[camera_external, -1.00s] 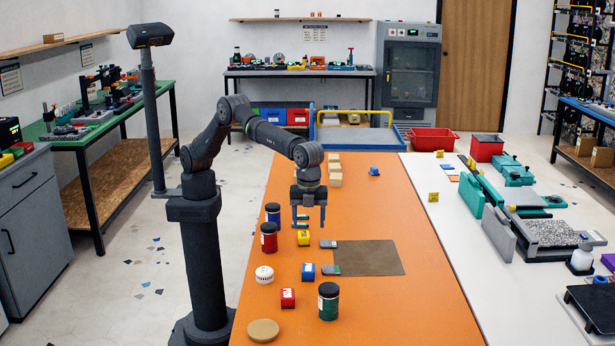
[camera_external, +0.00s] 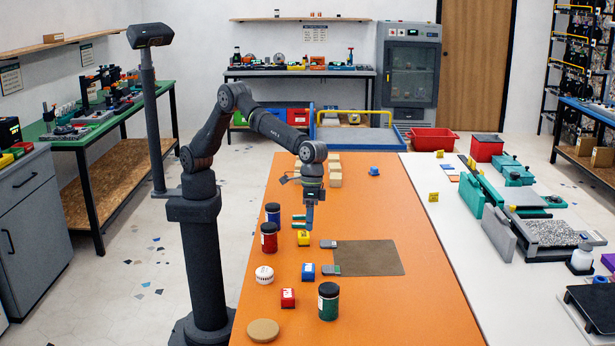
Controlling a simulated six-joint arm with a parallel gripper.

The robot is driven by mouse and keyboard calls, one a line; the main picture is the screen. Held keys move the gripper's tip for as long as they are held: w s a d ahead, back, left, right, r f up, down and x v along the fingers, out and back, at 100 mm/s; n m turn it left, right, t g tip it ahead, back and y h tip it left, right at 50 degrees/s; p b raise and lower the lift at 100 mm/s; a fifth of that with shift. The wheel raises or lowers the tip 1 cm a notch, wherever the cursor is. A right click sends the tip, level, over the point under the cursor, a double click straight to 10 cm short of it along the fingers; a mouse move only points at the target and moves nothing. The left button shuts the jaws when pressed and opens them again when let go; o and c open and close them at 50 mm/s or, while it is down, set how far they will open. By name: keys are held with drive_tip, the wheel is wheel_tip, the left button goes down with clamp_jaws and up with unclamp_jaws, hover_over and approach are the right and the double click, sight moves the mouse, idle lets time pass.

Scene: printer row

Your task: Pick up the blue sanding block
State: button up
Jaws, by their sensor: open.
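A small blue block (camera_external: 308,271) with a pale label lies on the orange bench, between a yellow block (camera_external: 304,238) and a red block (camera_external: 288,298). A second small blue object (camera_external: 374,171) lies farther back on the bench; its exact shape is too small to tell. My gripper (camera_external: 309,227) points down above the bench, close to the yellow block and behind the labelled blue block in depth. Its fingers are seen nearly edge-on, open, with nothing visible held. Both blue things are apart from it.
Dark jars with blue (camera_external: 272,213), red (camera_external: 269,237) and green (camera_external: 328,301) bands stand around the blocks, with a white round item (camera_external: 264,274). Two small grey-topped pieces (camera_external: 328,244) lie beside a brown mat (camera_external: 370,258). Wooden blocks (camera_external: 335,180) sit behind. The bench's right side is clear.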

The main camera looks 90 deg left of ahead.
drive_tip(key=a+n, duration=0.1)
drive_tip(key=n, duration=0.4)
drive_tip(key=n+h, duration=0.2)
drive_tip(key=n, duration=1.1)
approach(308, 267)
drive_tip(key=x, duration=0.5)
drive_tip(key=shift+w+a+f, duration=0.1)
drive_tip(key=shift+a+f, duration=0.05)
drive_tip(key=shift+x, duration=2.65)
drive_tip(key=c, duration=1)
drive_tip(key=shift+c, duration=0.4)
